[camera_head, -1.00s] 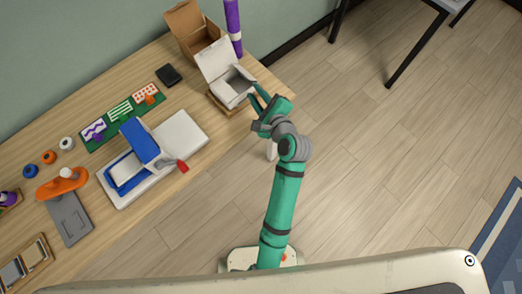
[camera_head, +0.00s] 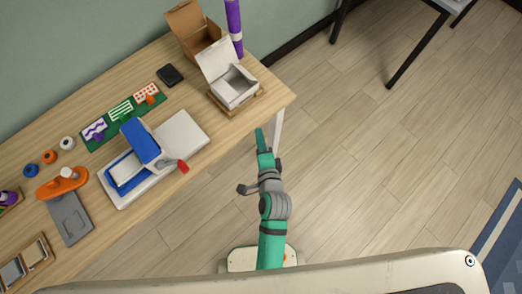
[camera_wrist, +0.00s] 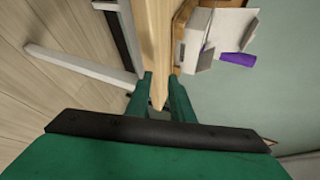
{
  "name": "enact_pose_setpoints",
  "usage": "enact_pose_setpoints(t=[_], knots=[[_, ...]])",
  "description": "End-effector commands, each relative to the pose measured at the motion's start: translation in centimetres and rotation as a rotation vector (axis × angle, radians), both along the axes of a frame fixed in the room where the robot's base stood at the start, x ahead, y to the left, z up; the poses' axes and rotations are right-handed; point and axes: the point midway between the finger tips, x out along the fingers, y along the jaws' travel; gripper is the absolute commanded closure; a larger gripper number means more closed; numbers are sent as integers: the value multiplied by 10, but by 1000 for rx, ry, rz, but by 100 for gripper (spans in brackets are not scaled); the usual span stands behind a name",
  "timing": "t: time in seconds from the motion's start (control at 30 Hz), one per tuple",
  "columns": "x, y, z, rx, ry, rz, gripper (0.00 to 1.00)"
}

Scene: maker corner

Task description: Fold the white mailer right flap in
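The white mailer (camera_head: 235,94) stands at the table's far right end, its lid (camera_head: 217,59) raised at the back and its hollow inside visible. It also shows in the wrist view (camera_wrist: 192,50), beyond the right finger. I cannot clearly make out the right flap or tell its angle. My gripper (camera_head: 261,137) is off the table's front edge, below the mailer in the head view and clear of it. In the wrist view my gripper (camera_wrist: 160,76) has its two green fingers apart with nothing between them.
The mailer sits on a wooden tray (camera_head: 219,107). An open brown cardboard box (camera_head: 185,19) and a purple roll (camera_head: 233,24) stand behind it. A blue and white press (camera_head: 138,137) lies to the left. Open floor (camera_head: 370,170) is on the right.

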Motion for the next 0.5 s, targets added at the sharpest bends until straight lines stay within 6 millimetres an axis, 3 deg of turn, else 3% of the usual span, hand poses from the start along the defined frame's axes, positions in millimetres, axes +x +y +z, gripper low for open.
enact_pose_setpoints(t=[0.2, 0.5], knots=[[-32, 1, -6, -169, -9, 24, 79], [-60, 2, -7, -334, -23, 54, 79]])
